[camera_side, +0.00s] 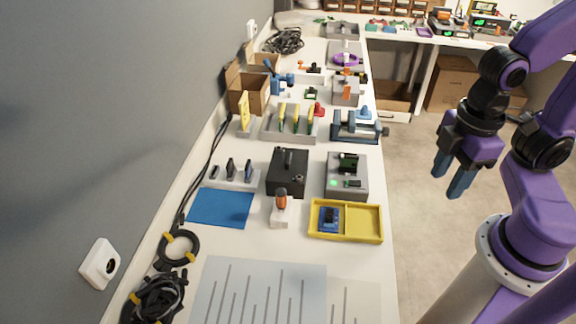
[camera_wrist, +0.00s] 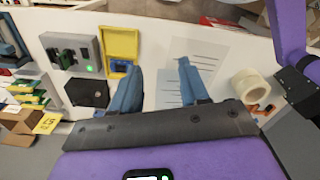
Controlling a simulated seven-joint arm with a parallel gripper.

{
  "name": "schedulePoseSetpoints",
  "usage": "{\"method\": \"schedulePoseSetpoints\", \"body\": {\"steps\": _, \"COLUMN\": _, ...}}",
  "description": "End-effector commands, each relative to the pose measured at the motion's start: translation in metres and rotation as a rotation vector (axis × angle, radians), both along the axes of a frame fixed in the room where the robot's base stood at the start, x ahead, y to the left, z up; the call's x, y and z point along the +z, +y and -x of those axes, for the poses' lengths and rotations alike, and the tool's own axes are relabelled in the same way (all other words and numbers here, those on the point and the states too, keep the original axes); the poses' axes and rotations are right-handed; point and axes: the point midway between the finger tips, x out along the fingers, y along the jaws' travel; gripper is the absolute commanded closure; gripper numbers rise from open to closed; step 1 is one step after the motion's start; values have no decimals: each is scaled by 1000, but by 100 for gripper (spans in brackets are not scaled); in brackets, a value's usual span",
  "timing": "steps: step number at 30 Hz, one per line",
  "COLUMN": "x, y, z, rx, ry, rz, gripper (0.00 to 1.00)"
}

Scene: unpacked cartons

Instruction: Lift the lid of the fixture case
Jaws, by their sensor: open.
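The black box (camera_side: 287,180) on the bench looks like the fixture case. It has a raised dark handle or latch on top and its lid looks closed. It also shows in the wrist view (camera_wrist: 87,92), left of my fingers. My gripper (camera_side: 450,178) is open and empty, in the air to the right of the bench and well apart from the case. In the wrist view the two blue fingers (camera_wrist: 160,68) are spread, with bench and paper seen between them.
A grey fixture with a green light (camera_side: 347,180) stands right of the case. A yellow tray (camera_side: 363,223), an orange-handled tool (camera_side: 282,203) and a blue mat (camera_side: 221,207) lie in front of it. Behind is a rack of yellow-green tools (camera_side: 291,123). Pale sheets (camera_side: 262,292) cover the near bench.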

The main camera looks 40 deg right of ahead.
Motion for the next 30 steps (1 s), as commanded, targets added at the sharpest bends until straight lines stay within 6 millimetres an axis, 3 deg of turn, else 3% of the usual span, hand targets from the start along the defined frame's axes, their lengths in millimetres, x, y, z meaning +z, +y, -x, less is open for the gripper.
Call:
{"method": "schedulePoseSetpoints", "body": {"steps": 5, "x": 1, "y": 2, "z": -3, "rx": -16, "ry": 0, "rz": 0, "gripper": 55}}
{"method": "schedulePoseSetpoints", "body": {"steps": 11, "x": 8, "y": 27, "z": -40, "rx": -194, "ry": 5, "rz": 3, "gripper": 55}}
{"method": "schedulePoseSetpoints", "body": {"steps": 21, "x": 13, "y": 77, "z": -155, "rx": -705, "ry": 15, "rz": 7, "gripper": 55}}
{"method": "schedulePoseSetpoints", "body": {"steps": 30, "x": 0, "y": 92, "z": -262, "rx": -1157, "ry": 23, "rz": 8, "gripper": 55}}
